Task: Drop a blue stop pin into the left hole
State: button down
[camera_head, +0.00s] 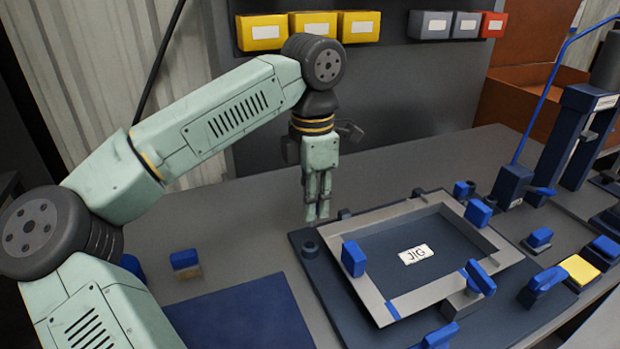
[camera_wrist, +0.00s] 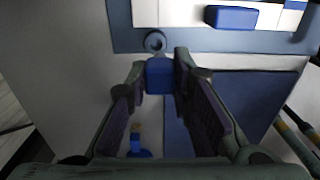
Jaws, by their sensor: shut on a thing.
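My gripper (camera_head: 317,215) points down over the bench, just beyond and left of the jig plate (camera_head: 318,275). In the wrist view its fingers (camera_wrist: 160,70) are shut on a blue stop pin (camera_wrist: 160,77), held between the tips. In the head view the pin cannot be made out at the fingers. A dark round collar with a hole, the left hole (camera_head: 309,249), stands at the plate's left corner. In the wrist view the collar (camera_wrist: 155,41) is just ahead of the pin, apart from it in the picture. The height between them is unclear.
A grey frame (camera_head: 395,308) lies on the jig plate with blue clamps, such as one at its left side (camera_head: 353,258). A blue mat (camera_head: 240,315) and a blue-topped block (camera_head: 184,260) lie left. Yellow bins (camera_head: 262,32) hang behind. Bare bench surrounds the gripper.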

jog(key=shift+w+a+f, duration=0.1)
jog(key=shift+w+a, duration=0.15)
jog(key=shift+w, duration=0.1)
jog(key=shift+s+f+b, duration=0.15)
jog(key=shift+f+b, duration=0.75)
jog(key=shift+f, duration=0.05)
jog(key=shift+f+b, duration=0.8)
jog(key=shift+f, duration=0.45)
jog(key=shift+f+b, duration=1.3)
jog(key=shift+f, duration=0.35)
dwell(0.8)
jog(key=c, duration=1.3)
grip_release()
jog(key=shift+c, duration=0.2)
jog(key=o, duration=0.4)
